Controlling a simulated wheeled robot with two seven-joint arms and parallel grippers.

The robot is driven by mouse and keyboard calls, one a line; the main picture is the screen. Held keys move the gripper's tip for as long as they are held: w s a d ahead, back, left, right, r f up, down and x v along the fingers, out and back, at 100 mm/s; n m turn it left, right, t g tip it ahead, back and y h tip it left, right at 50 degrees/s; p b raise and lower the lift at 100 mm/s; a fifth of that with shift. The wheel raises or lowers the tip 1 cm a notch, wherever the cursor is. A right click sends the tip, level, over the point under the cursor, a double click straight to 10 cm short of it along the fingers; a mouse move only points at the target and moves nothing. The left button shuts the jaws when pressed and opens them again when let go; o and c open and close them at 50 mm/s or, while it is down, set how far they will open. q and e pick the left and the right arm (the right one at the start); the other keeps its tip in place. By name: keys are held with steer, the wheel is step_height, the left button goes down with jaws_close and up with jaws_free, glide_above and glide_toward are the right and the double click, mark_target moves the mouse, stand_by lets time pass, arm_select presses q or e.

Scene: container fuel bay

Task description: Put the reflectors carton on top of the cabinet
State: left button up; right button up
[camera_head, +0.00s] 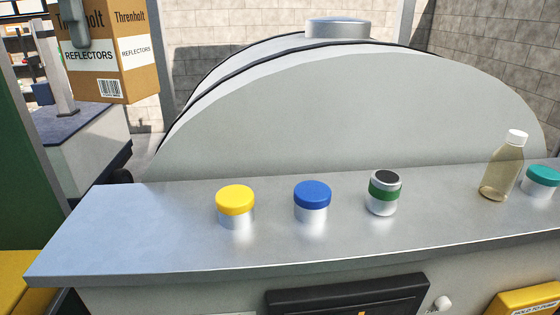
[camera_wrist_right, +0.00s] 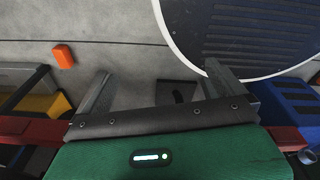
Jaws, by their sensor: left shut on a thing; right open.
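The reflectors carton (camera_head: 120,55) is a brown box with white bands, marked Threnholt and REFLECTORS. It hangs at the top left of the head view, and its upper part is cut off by the frame edge. My left gripper (camera_head: 75,28) is shut on it; one grey finger shows against its face. What looks like the cabinet (camera_head: 130,220) is a grey metal unit with a flat top across the foreground, below and right of the carton. My right gripper (camera_wrist_right: 160,90) is open and empty in the right wrist view, with its fingers apart above a grey floor.
On the metal top stand a yellow-lidded jar (camera_head: 235,203), a blue-lidded jar (camera_head: 312,200), a green-banded canister (camera_head: 384,192), a clear bottle (camera_head: 501,168) and a teal-lidded jar (camera_head: 541,182). Its left end is bare. A large pale tank (camera_head: 350,105) rises behind.

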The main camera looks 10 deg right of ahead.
mark_target(117, 96)
arm_select(q)
steer(key=shift+s+f, duration=0.45)
steer(key=shift+s, duration=0.15)
steer(key=f, duration=0.1)
steer(key=f+b, duration=0.1)
steer(key=f, duration=0.1)
steer(key=shift+w+f, duration=0.2)
steer(key=shift+w, duration=0.05)
steer(key=f, duration=0.2)
steer(key=f+b, duration=0.1)
steer(key=f, duration=0.2)
steer(key=shift+w+a, duration=0.1)
steer(key=shift+w, duration=0.1)
step_height(117, 96, down, 11)
steer(key=shift+s+r+p, duration=0.1)
steer(key=shift+r+p, duration=0.1)
steer(key=shift+p, duration=0.15)
arm_select(e)
steer(key=shift+s+d+f, duration=0.1)
steer(key=shift+s+f, duration=0.25)
steer(key=shift+s, duration=0.25)
steer(key=shift+s+d+f, duration=0.1)
steer(key=shift+s+f, duration=0.25)
steer(key=shift+s, duration=0.2)
arm_select(q)
steer(key=shift+s, duration=0.1)
arm_select(e)
steer(key=shift+f, duration=0.1)
